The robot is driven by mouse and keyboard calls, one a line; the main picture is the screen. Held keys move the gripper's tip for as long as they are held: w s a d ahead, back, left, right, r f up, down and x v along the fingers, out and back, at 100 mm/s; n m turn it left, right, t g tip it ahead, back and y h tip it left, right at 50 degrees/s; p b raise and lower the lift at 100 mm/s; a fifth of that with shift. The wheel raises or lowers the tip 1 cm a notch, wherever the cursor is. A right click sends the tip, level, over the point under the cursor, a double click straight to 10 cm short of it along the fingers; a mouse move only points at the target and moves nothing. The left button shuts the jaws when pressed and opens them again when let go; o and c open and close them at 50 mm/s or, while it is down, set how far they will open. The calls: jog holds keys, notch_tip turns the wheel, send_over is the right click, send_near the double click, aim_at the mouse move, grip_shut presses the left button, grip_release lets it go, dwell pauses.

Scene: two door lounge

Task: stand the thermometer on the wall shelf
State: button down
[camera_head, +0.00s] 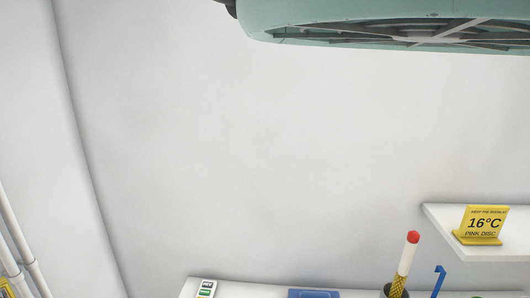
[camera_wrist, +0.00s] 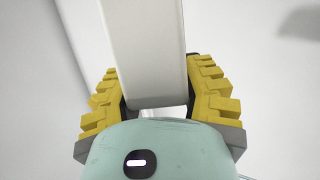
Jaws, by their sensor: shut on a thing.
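In the wrist view my gripper (camera_wrist: 160,103) has its yellow ribbed fingers shut on a long white bar-shaped thing (camera_wrist: 145,50). The bar runs up out of the top of that view. Its face is plain, and I cannot tell whether it is the thermometer. My gripper's fingers do not show in the head view. A white wall shelf (camera_head: 437,218) is at the right of the head view, cut off by the edge. A yellow sign (camera_head: 484,224) reading "16°C PINK DISC" stands on it.
A lower white surface (camera_head: 240,288) runs along the bottom of the head view. On it are a small white device with a green patch (camera_head: 205,289), a blue item (camera_head: 313,294) and a dark cup (camera_head: 391,292) holding a red-tipped stick (camera_head: 409,258). A blue hook (camera_head: 439,277) is beside it.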

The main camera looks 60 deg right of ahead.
notch_tip(320, 180, up, 20)
jog(key=p, duration=1.8)
jog(key=s+f, duration=0.2)
jog(key=s, duration=0.5)
jog(key=shift+s+f, duration=0.15)
jog(key=shift+f, duration=0.25)
